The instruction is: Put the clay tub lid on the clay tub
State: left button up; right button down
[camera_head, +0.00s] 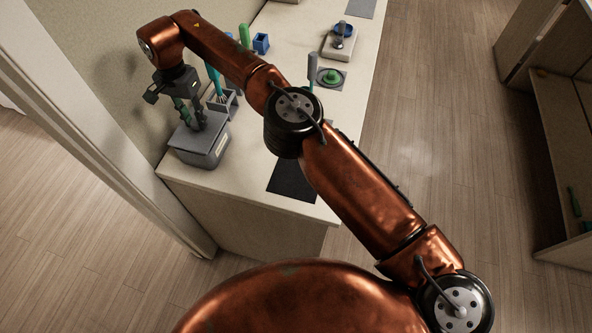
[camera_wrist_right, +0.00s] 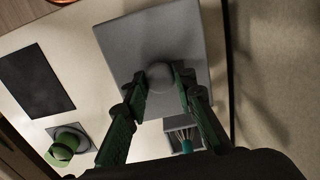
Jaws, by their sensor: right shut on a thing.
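The clay tub (camera_head: 207,157) is a grey box at the near left corner of the counter. The clay tub lid (camera_head: 209,134) is a grey square plate over the tub's top, and it also shows in the right wrist view (camera_wrist_right: 125,45) with a round grey knob (camera_wrist_right: 160,75). My right gripper (camera_head: 192,124) points down from above, with its fingers shut on the lid's knob. The lid looks lined up with the tub; I cannot tell whether it is fully seated. The tub's body is hidden beneath the lid in the right wrist view. My left gripper is not in view.
A holder with brushes (camera_head: 224,104) stands close behind the tub. A dark mat (camera_head: 292,181) lies to its right. Farther back are a green round item (camera_head: 331,77) on a grey square, a blue cup (camera_head: 261,44) and a pale device (camera_head: 340,44). A wall borders the left.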

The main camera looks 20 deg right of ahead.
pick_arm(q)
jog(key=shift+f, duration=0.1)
pick_arm(e)
jog(key=shift+f, duration=0.55)
jog(key=c, duration=1.5)
grip_release()
pick_arm(q)
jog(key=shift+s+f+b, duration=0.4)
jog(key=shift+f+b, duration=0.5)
jog(key=shift+b, duration=0.05)
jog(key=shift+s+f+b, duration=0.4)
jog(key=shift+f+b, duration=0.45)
jog(key=shift+b, duration=0.1)
pick_arm(e)
jog(key=shift+w+a, duration=0.25)
jog(key=shift+a, duration=0.1)
pick_arm(q)
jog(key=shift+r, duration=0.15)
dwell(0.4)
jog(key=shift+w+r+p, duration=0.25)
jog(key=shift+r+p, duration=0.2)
jog(key=shift+p, duration=0.15)
pick_arm(e)
jog(key=shift+s+d+r, duration=0.15)
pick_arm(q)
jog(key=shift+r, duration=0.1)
